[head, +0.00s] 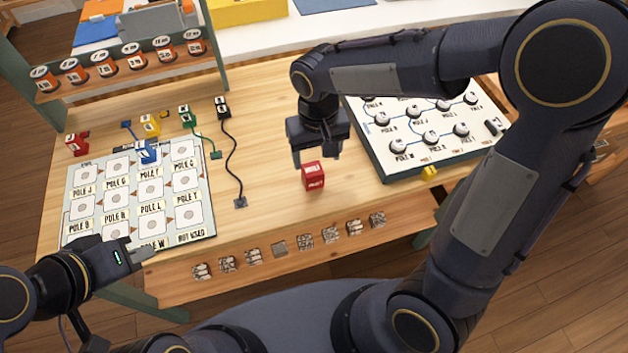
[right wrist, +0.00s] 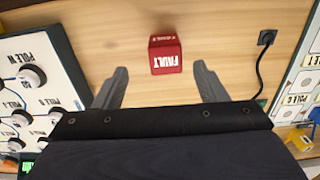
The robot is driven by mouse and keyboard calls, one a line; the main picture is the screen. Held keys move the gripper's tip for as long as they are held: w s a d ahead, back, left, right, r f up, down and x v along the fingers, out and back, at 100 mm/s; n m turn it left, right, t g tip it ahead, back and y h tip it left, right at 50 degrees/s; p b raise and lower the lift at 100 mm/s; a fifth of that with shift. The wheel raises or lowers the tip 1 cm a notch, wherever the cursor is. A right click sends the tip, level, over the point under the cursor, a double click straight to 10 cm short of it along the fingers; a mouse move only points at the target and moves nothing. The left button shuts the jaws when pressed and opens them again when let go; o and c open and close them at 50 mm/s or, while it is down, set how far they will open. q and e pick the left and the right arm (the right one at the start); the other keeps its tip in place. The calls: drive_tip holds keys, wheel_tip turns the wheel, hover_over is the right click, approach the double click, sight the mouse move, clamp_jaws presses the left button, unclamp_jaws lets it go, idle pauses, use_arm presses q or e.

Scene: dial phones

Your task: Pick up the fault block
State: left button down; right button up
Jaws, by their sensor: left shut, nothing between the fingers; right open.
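The fault block (head: 313,176) is a small red cube with white lettering, standing on the wooden table near its front edge. In the right wrist view the block (right wrist: 165,55) reads FAULT and sits ahead of the fingers, between their lines. My right gripper (head: 317,158) is open and empty, just above and behind the block in the head view. It also shows in the right wrist view (right wrist: 161,84), with a finger on each side and no contact visible. My left gripper (head: 146,252) is shut and empty at the near edge of the labelled card.
A dial board (head: 425,130) with several knobs stands right of the block. A labelled card (head: 135,195) lies at left, with coloured blocks along its back. A black cable (head: 233,160) ends in a plug left of the block. Bare table surrounds the block.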

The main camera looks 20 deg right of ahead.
sight(313, 169)
drive_tip(key=f, duration=0.8)
drive_tip(key=shift+w+a, duration=0.25)
drive_tip(key=shift+a, duration=0.15)
drive_tip(key=shift+c, duration=0.3)
drive_tip(key=c, duration=1)
drive_tip(key=shift+r, duration=0.2)
